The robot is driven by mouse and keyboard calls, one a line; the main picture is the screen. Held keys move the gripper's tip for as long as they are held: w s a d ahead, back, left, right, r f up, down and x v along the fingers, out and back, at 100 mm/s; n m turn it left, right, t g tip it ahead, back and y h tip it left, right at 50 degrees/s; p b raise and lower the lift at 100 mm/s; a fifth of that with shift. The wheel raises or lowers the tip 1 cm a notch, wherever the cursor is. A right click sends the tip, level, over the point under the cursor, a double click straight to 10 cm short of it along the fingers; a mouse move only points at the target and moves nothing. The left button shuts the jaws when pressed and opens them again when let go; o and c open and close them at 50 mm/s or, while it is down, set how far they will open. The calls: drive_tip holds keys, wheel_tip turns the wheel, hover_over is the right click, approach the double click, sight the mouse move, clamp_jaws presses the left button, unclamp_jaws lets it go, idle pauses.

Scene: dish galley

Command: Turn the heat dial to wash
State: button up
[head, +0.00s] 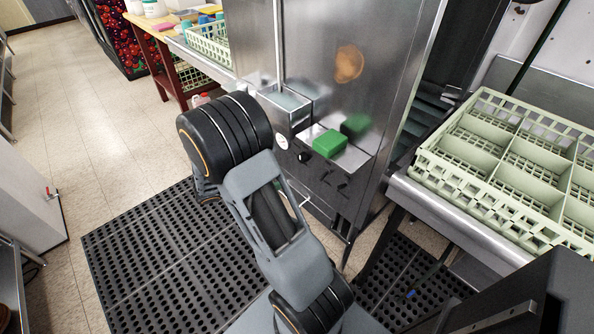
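A steel dish machine (390,60) stands ahead of me. On its front, below a small ledge, is a round white gauge (282,142). A small dark round knob (304,157) sits to the right of the gauge and may be the heat dial. Its pointer and any markings are too small to read. My arm rises in front, with its large black joint just left of the gauge. My gripper does not show, so its distance from the knob cannot be told.
A green block (329,144) rests on a small steel shelf right of the knob. A pale green dish rack (480,150) sits on the steel counter (430,205) at right. Black perforated mats (130,260) cover the floor near me. Tiled floor (100,120) is clear at left.

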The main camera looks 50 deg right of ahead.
sight(300, 159)
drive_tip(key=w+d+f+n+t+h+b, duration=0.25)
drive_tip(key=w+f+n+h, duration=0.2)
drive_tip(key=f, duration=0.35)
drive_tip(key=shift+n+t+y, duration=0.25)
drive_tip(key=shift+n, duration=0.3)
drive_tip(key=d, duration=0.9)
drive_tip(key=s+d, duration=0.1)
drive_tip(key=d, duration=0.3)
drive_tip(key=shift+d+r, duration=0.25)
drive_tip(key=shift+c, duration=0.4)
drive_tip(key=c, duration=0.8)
drive_tip(key=shift+p, duration=0.3)
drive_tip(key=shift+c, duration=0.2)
